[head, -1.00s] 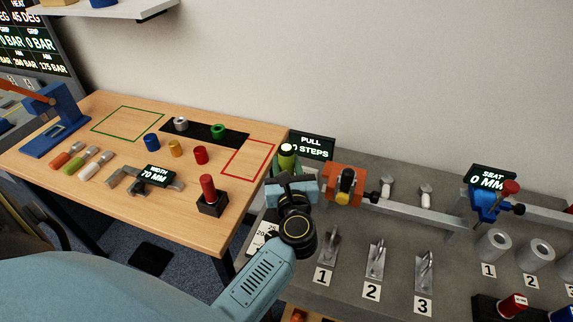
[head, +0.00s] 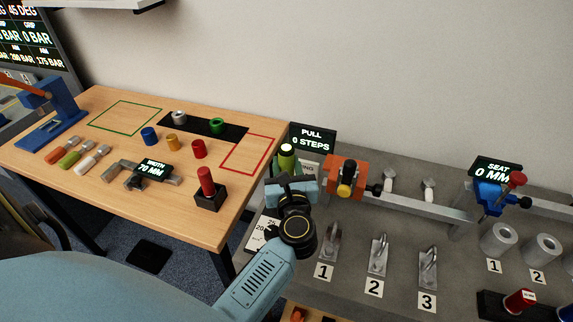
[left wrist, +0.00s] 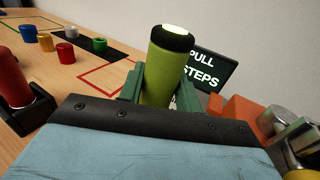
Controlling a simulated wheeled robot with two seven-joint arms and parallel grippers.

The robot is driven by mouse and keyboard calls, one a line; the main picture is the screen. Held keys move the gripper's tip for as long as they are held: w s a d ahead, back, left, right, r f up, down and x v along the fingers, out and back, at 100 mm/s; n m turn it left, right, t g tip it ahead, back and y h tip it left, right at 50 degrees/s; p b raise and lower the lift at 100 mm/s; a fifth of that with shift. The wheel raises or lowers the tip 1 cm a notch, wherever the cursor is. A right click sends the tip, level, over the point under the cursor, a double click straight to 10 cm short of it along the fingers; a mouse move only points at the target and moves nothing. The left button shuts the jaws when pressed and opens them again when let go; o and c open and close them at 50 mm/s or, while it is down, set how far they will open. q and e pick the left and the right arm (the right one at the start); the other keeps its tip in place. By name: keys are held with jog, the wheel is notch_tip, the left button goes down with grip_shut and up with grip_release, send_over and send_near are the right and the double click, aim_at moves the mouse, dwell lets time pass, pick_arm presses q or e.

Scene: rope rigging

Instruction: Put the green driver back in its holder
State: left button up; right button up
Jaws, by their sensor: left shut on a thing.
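The green driver (head: 286,161), with a black collar and a pale end cap, stands roughly upright in my left gripper (head: 288,180). In the left wrist view the driver (left wrist: 166,72) sits between the two green fingers of my left gripper (left wrist: 160,92), which is shut on it. Its lower end is hidden behind the gripper. I cannot make out an empty holder for it. A red driver (head: 206,181) stands in a black block holder (head: 210,201) on the wooden table, left of my gripper. My right gripper is not in view.
The PULL display (head: 312,139) stands just behind the driver. An orange clamp (head: 342,172) on a rail is close on the right. Numbered metal fittings (head: 378,255) stand on the grey bench. A caliper (head: 140,175) and coloured rings (head: 173,142) lie on the wooden table (head: 190,220).

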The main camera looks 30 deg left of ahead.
pick_arm(q)
jog(key=shift+f+b, duration=1.5)
jog(key=shift+f, duration=0.1)
jog(key=o, duration=1.3)
jog(key=shift+c, duration=0.2)
